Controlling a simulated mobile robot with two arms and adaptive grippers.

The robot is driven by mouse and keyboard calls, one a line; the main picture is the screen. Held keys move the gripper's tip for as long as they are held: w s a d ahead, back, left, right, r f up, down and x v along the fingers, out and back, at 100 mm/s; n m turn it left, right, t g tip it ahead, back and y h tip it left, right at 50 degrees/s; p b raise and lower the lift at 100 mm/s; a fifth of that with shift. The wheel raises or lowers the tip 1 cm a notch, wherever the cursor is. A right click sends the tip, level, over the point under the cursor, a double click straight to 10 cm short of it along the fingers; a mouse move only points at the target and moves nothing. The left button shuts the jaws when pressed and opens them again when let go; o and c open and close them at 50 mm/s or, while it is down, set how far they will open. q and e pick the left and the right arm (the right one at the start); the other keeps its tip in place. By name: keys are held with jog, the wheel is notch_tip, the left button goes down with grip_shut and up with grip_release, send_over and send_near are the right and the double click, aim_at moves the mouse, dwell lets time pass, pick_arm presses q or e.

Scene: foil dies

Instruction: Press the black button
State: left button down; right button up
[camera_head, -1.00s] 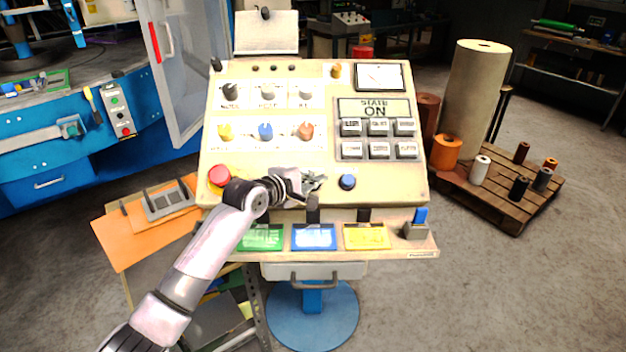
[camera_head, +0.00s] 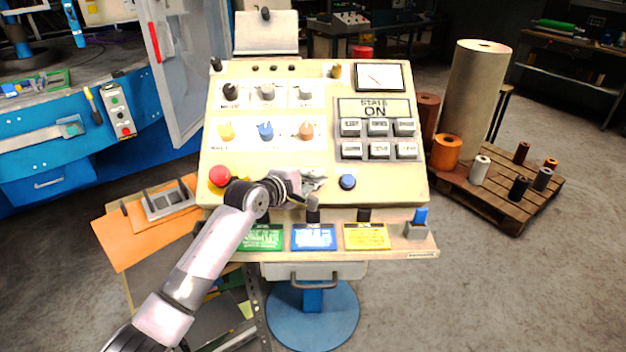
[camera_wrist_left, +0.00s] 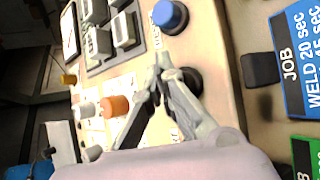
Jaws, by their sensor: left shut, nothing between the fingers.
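The control panel (camera_head: 380,195) stands in front of me with its sloped face towards me. My left gripper (camera_head: 318,180) is shut and empty over the lower middle of the panel, between the red mushroom button (camera_head: 220,176) and the blue button (camera_head: 347,182). In the left wrist view the closed fingertips (camera_wrist_left: 163,62) lie beside a dark round button (camera_wrist_left: 192,79), partly covered by one finger. I cannot tell whether they touch it. In the head view the gripper hides this button. The blue button shows beyond the tips in the wrist view (camera_wrist_left: 170,15). My right gripper is not in view.
Coloured knobs (camera_head: 265,131) and grey keys (camera_head: 378,128) sit higher on the panel. A lower ledge carries green, blue (camera_head: 313,237) and yellow cards, with a blue-handled switch (camera_head: 420,217) at its right end. A pallet (camera_head: 500,195) with rolls stands at right.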

pick_arm(q)
jog(key=shift+w+f+b, duration=0.3)
jog(key=shift+f, duration=0.15)
dwell(0.6)
jog(key=shift+r, duration=0.1)
jog(key=shift+s+r+p, duration=0.55)
jog(key=shift+r+p, duration=0.1)
jog(key=shift+p, duration=0.95)
jog(key=s+r+p, duration=0.1)
jog(key=r+p, duration=0.1)
jog(key=p, duration=0.1)
jog(key=s+r+p, duration=0.2)
jog(key=p, duration=0.2)
jog(key=shift+r, duration=0.1)
jog(key=shift+w, duration=0.1)
